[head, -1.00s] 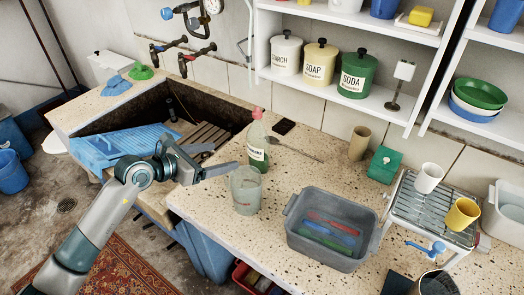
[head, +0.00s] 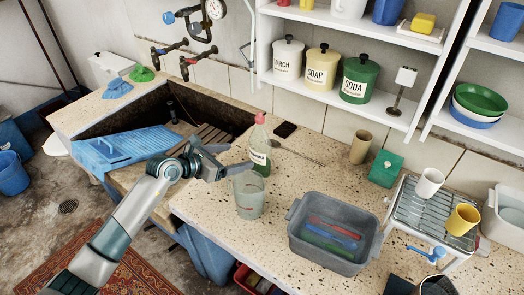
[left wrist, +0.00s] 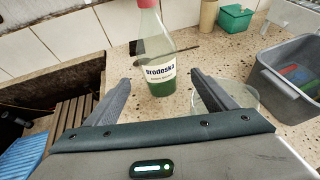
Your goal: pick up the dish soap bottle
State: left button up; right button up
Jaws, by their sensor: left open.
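The dish soap bottle (head: 260,148) is clear with green liquid, a white label and a red cap. It stands upright on the speckled counter beside the trough. My left gripper (head: 232,160) is open and points at the bottle from the left, apart from it. In the left wrist view the bottle (left wrist: 157,60) stands beyond the fingertips, between the two open fingers (left wrist: 163,92). A clear beaker (head: 248,194) stands just in front of the bottle, close to the gripper; the right finger partly hides it in the left wrist view. My right gripper does not show.
A grey tub (head: 334,234) with colored items stands to the right. The trough (head: 180,105) with a blue washboard (head: 120,148) is at left.

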aim_at(254, 152)
pick_arm(q)
jog(key=x, duration=0.4)
jog(key=shift+w+p, duration=0.1)
jog(key=shift+p, duration=0.25)
jog(key=shift+w+d+f, duration=0.35)
jog(key=shift+w+d, duration=0.05)
jog(key=shift+w, duration=0.05)
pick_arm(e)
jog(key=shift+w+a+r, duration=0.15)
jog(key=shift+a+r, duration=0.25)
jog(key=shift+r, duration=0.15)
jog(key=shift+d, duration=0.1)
pick_arm(q)
jog(key=shift+w+d+f, duration=0.15)
jog(key=shift+w+d, duration=0.1)
jog(key=shift+d, duration=0.1)
jog(key=shift+p+x, duration=0.35)
jog(key=shift+x, duration=1.65)
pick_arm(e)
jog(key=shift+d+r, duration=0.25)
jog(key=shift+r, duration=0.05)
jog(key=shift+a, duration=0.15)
